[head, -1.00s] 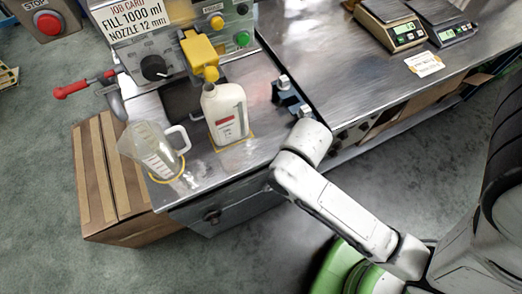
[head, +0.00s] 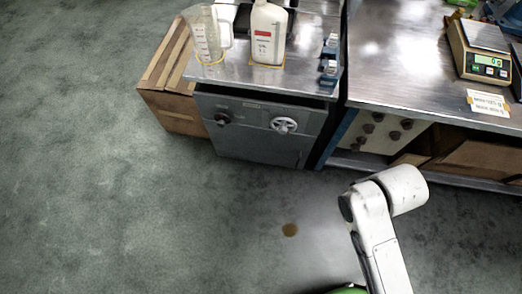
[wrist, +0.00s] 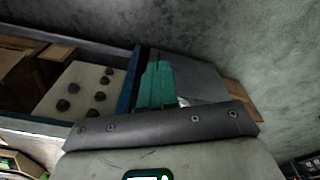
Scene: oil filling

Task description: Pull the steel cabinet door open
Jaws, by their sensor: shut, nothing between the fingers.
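The steel cabinet door (head: 255,145) is the grey front panel below the steel worktop in the head view, and it looks shut. A dark knob (head: 222,118) is at its upper left and a pale round handwheel (head: 284,125) at its upper right. In the wrist view the grey front (wrist: 205,80) lies beyond my gripper (wrist: 158,70), whose teal fingers are together and empty. A small pale part, perhaps the handwheel, shows beside the fingers, partly hidden. In the head view my arm is right of the door, apart from it; my fingers are hidden there.
A white jug (head: 268,35) and a clear measuring jug (head: 207,38) stand on the worktop. A cardboard box (head: 170,85) is left of the cabinet. A bench with a scale (head: 480,50) and dark-knobbed panel (head: 378,132) is at right. The floor in front is open, with a brown stain (head: 290,230).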

